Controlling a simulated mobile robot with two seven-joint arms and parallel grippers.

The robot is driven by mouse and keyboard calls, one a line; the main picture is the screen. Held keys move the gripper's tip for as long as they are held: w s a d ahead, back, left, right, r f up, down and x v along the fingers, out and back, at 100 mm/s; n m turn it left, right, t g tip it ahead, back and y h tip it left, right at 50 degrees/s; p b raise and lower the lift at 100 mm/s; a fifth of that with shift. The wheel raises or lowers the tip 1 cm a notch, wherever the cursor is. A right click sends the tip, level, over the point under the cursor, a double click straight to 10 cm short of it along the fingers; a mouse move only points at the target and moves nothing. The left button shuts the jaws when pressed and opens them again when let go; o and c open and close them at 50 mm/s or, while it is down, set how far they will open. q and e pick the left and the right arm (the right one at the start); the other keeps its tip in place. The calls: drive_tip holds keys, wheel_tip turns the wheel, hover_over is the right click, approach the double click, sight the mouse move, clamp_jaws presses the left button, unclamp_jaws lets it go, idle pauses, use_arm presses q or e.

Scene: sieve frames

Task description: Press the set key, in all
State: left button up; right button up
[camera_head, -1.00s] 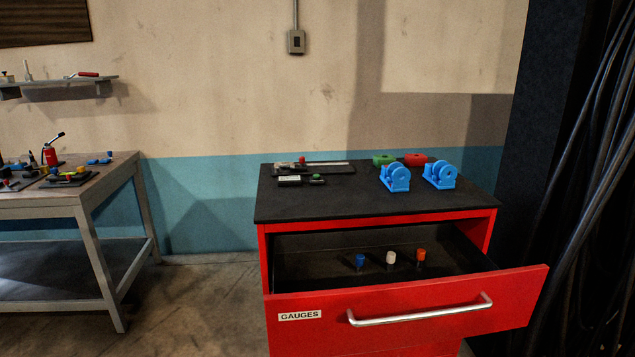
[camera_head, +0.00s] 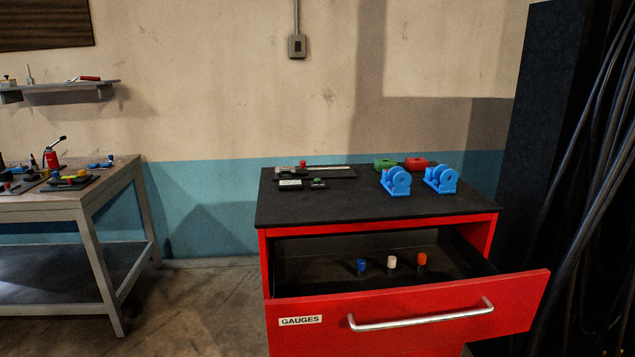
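On the black top of the red cabinet (camera_head: 270,212) lies a long flat dark instrument with a pale bar (camera_head: 330,168) and a red knob (camera_head: 302,163) on it. Just in front of it sit a small block with a pale display (camera_head: 290,184) and a small dark piece with a green knob (camera_head: 318,181). They are too small for me to read any marking, and I cannot tell which part is the set key. Neither of my grippers is in view.
Two blue wheel-like fixtures (camera_head: 396,181) (camera_head: 440,179), a green block (camera_head: 384,164) and a red block (camera_head: 416,163) stand at the right of the top. The drawer labelled GAUGES (camera_head: 420,315) is open, holding blue, white and orange-capped pieces. A cluttered workbench (camera_head: 108,177) stands left.

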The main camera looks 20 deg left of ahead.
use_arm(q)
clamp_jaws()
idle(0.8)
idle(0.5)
